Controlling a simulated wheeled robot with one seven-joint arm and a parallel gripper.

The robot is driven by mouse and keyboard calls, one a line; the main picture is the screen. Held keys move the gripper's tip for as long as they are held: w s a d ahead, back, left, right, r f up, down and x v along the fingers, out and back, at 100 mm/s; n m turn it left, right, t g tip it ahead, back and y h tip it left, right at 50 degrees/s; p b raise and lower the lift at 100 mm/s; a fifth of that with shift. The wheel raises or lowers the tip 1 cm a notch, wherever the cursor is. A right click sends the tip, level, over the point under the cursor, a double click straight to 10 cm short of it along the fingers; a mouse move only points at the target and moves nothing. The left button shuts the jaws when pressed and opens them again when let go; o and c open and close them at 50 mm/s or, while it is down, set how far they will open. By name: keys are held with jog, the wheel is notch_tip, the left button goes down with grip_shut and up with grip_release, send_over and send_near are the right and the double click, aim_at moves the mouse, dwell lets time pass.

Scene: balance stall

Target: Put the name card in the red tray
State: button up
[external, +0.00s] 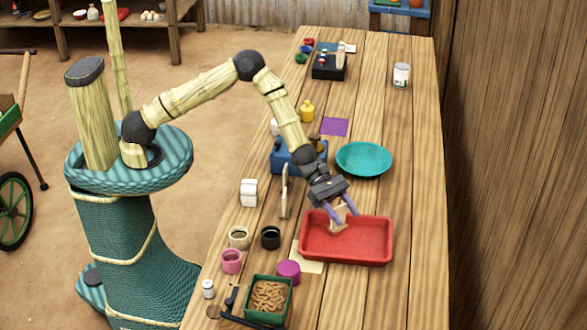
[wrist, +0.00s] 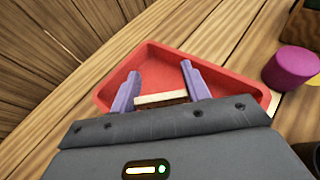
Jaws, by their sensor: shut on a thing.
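The red tray (external: 365,252) lies on the wooden table, and it also shows in the wrist view (wrist: 207,58). My gripper (external: 345,217) is over the left part of the tray, pointing down. Its two purple fingers (wrist: 158,92) are shut on a pale, thin wooden-looking piece, which appears to be the name card (external: 337,222). In the wrist view the card (wrist: 160,99) shows as a pale edge between the fingers. The card is inside the tray's outline; I cannot tell whether it touches the tray floor. Any writing on it is hidden.
A teal plate (external: 364,158) sits behind the tray. A magenta cylinder (external: 289,270) stands to its left, also in the wrist view (wrist: 291,67). A green box (external: 268,298) and several small pots stand further left. The table right of the tray is clear.

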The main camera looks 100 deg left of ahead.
aim_at(338, 214)
jog(key=shift+f, duration=1.35)
jog(key=shift+f, duration=0.25)
jog(key=o, duration=1.2)
jog(key=shift+r, duration=0.1)
jog(key=shift+r, duration=0.2)
jog(key=v, duration=1.2)
jog(key=shift+b, duration=0.4)
jog(key=shift+d, duration=0.1)
